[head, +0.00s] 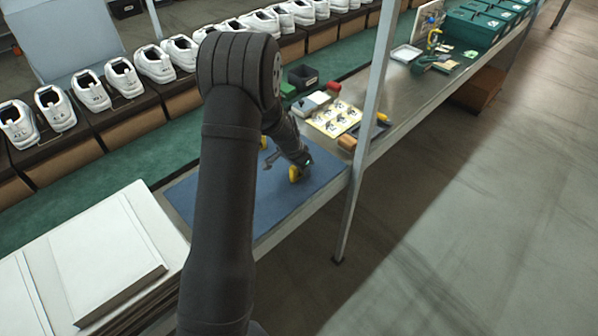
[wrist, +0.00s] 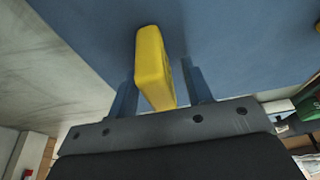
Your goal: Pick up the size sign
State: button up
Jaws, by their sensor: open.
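The size sign, as I take it, is a yellow upright piece (wrist: 153,65) on the blue mat (wrist: 225,30), seen almost edge-on in the wrist view. In the head view it is a small yellow patch (head: 294,174) beside my gripper (head: 302,168), near the mat's right side. My gripper (wrist: 162,80) is open, with one finger on each side of the yellow piece. A gap shows at each finger, wider on the right. The marking on its face cannot be read.
White shoes (head: 122,76) stand in a row on boxes behind the green strip (head: 130,166). A sheet with pictures (head: 335,118), a black bin (head: 303,77) and small tools lie beyond the mat. A metal post (head: 372,110) rises at the bench's front edge, close to my gripper.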

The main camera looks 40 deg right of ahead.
grip_shut()
jog(key=shift+r, duration=0.1)
